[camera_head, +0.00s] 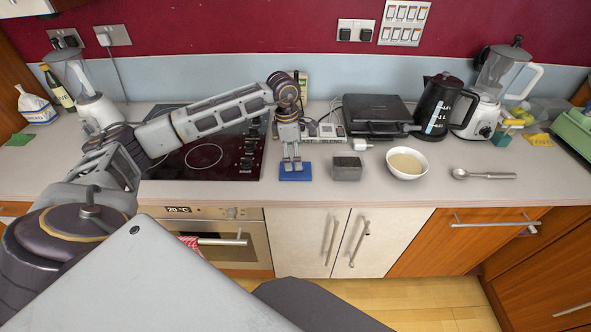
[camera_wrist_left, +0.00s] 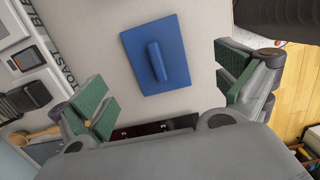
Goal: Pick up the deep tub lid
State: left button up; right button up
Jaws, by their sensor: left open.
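The deep tub lid, a flat blue rectangle with a raised bar handle, lies on the counter (camera_head: 295,178). In the left wrist view the lid (camera_wrist_left: 177,73) sits at upper middle, its handle slightly tilted. My left gripper (camera_head: 291,162) points down just over the lid and hides part of it in the head view. In the left wrist view my left gripper (camera_wrist_left: 168,90) is open, its green pads apart on either side of the lid and not touching it. My right gripper is not in view.
A small grey box (camera_head: 347,170) stands just right of the lid, then a white bowl (camera_head: 406,166) and a metal spoon (camera_head: 482,175). The black hob (camera_head: 190,160) is to the left. Behind stand a black grill (camera_head: 376,112) and a kettle (camera_head: 436,108).

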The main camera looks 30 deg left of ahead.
aim_at(305, 175)
pick_arm(q)
jog(key=shift+f, duration=0.1)
dwell(0.3)
jog(key=shift+w+f+p, duration=0.15)
jog(key=shift+f+p, duration=0.15)
jog(key=shift+f, duration=1)
jog(key=shift+w+f+p, duration=0.1)
jog(key=shift+f+p, duration=0.2)
jog(key=shift+f, duration=1)
jog(key=shift+c, duration=0.3)
